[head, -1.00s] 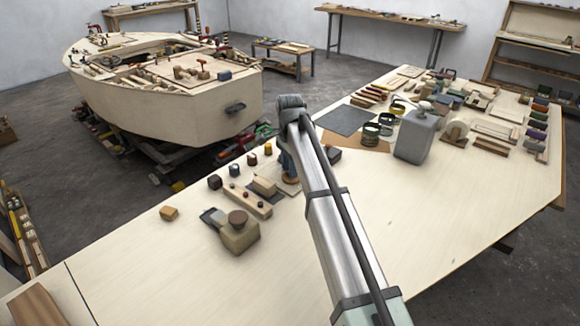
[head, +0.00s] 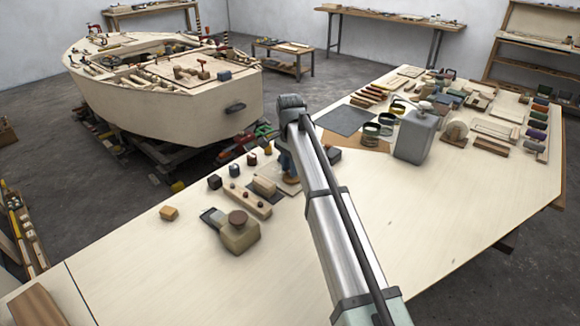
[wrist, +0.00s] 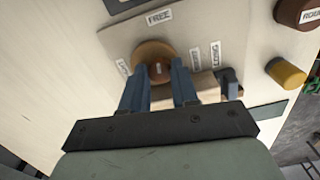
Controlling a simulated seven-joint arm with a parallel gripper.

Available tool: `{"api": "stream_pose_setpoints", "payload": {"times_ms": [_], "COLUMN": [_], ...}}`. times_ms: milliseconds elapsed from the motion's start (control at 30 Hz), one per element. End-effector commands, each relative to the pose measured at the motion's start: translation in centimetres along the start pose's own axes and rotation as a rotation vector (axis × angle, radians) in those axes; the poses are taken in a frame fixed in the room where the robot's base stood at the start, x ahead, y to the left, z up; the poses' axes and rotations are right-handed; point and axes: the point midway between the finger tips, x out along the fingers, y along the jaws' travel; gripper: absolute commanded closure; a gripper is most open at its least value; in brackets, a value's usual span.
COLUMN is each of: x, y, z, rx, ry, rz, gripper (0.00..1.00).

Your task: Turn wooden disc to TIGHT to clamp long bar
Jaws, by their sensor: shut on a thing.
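The wooden disc (wrist: 153,57) is round and brown, on a pale board with printed labels around it. In the wrist view my gripper (wrist: 160,72) has its two blue fingers on either side of the disc, shut on it. The FREE label (wrist: 159,16) is beyond the disc; a smaller label (wrist: 122,67) at left and two at right (wrist: 195,57) are too small to read surely. A pale wooden bar (wrist: 205,87) lies right of the disc, partly behind the right finger. In the head view the disc (head: 291,179) is largely hidden by my arm.
In the wrist view, a yellow-ended cylinder (wrist: 287,73) and a dark red labelled knob (wrist: 297,12) stand to the right. In the head view, a wooden block plane (head: 238,232) and small coloured blocks are left of my arm. The near bench (head: 170,285) is mostly bare.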

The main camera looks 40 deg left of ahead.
Motion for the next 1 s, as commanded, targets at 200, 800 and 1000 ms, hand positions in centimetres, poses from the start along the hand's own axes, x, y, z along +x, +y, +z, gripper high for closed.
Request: {"api": "stream_pose_setpoints", "payload": {"times_ms": [200,800,1000], "x": [-0.02,-0.02,-0.03], "y": [0.02,0.05,0.06], "z": [0.0,-0.03,-0.04], "rx": [-0.203,-0.773,-0.963], "ry": [0.0,0.0,0.0], "rz": [0.0,0.0,0.0], "gripper": [1.0,1.0,1.0]}}
